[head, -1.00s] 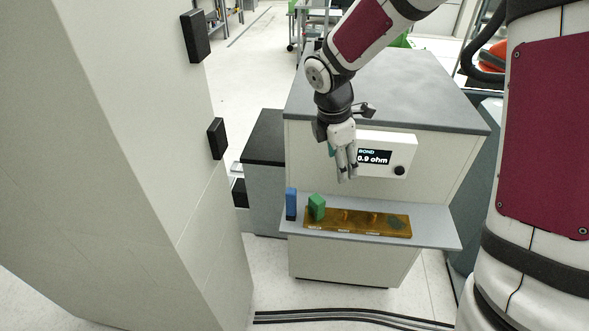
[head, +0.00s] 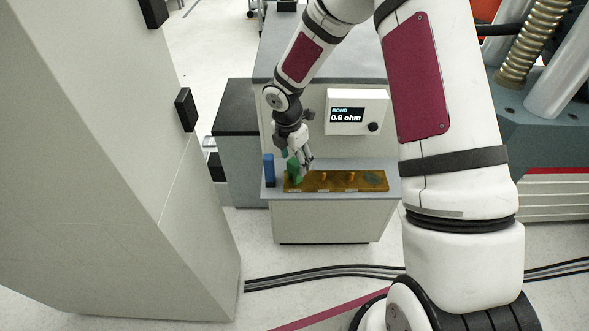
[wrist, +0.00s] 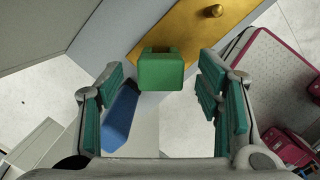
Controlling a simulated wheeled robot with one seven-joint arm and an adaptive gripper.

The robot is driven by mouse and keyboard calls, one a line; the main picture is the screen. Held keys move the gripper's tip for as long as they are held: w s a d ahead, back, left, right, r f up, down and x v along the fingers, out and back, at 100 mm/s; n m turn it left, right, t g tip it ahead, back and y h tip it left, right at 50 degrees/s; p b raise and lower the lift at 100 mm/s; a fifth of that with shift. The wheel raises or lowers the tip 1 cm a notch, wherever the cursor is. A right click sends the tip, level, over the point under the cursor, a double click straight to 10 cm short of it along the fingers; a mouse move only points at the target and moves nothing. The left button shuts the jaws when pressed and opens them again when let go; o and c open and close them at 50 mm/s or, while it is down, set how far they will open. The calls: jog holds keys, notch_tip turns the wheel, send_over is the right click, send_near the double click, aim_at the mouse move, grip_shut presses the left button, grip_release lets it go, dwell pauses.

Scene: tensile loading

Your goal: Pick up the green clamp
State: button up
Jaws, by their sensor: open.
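The green clamp (head: 294,171) stands at the left end of the brass-coloured plate on the shelf. In the wrist view the green clamp (wrist: 161,70) is ahead of my gripper, between the lines of its two fingers and slightly beyond their tips. My gripper (head: 304,160) is close above and beside the clamp in the head view, overlapping it in part. In the wrist view my gripper (wrist: 163,88) is open, with teal pads on both sides and nothing between them. I cannot tell whether a finger touches the clamp.
A blue block (head: 268,169) stands left of the clamp; it also shows near the left finger in the wrist view (wrist: 121,118). The brass plate (head: 335,181) carries small posts. A meter (head: 357,112) reading 0.9 ohm is behind. A tall cabinet (head: 110,180) stands at the left.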

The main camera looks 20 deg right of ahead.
jog(key=shift+w+d+f, duration=0.1)
jog(key=shift+d+f, duration=0.05)
jog(key=shift+f, duration=1.2)
jog(key=shift+d+f, duration=0.1)
jog(key=shift+f, duration=1.2)
jog(key=c, duration=1.4)
jog(key=shift+r, duration=0.15)
